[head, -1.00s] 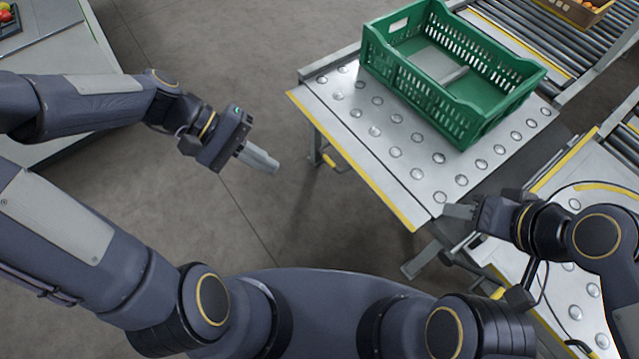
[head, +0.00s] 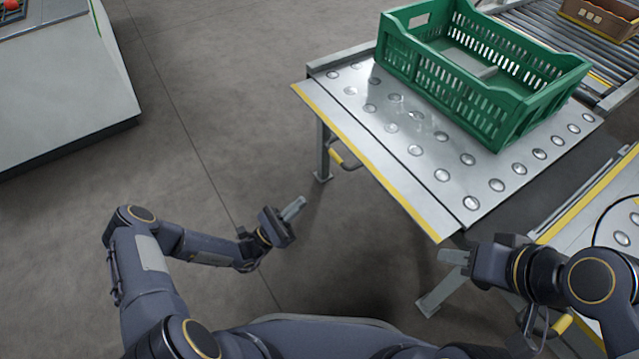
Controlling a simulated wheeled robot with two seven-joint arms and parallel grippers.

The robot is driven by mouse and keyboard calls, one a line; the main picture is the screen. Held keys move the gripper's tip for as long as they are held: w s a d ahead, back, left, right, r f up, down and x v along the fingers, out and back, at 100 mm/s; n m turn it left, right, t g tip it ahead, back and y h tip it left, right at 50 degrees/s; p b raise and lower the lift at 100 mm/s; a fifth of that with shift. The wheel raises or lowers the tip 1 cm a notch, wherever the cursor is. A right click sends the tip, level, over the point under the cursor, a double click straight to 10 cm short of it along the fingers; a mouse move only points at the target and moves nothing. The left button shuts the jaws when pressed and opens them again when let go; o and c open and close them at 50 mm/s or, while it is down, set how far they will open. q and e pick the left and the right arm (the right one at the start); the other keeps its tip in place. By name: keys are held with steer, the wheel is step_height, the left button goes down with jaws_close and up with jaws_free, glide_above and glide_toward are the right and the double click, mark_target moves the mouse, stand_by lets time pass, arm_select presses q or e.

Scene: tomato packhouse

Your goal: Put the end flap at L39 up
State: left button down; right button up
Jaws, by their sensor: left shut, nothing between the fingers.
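The ball-topped table (head: 425,170) stands right of centre in the head view. A plain metal strip with a yellow edge (head: 375,165) runs along its near left side, parted from the balls by a seam. It looks about level with the top; I cannot tell for sure that it is the flap. No L39 label is readable. My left gripper (head: 295,207) is shut and empty, over the floor left of the table and apart from it. My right gripper (head: 455,257) is beside the table's near corner, apart from it; its finger gap is unclear.
A green crate (head: 455,85) sits on the table's far part, empty as far as I see. A yellow handle (head: 345,160) is under the table's left edge. A roller conveyor (head: 540,45) and a brown crate (head: 598,18) lie behind. A pale counter (head: 65,85) stands at left; open floor lies between.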

arm_select(q)
steer(key=s+a+r+b+x, duration=0.1)
steer(key=r+b+x, duration=0.1)
steer(key=x, duration=1)
steer(key=shift+w+d+r, duration=0.15)
steer(key=shift+r, duration=0.2)
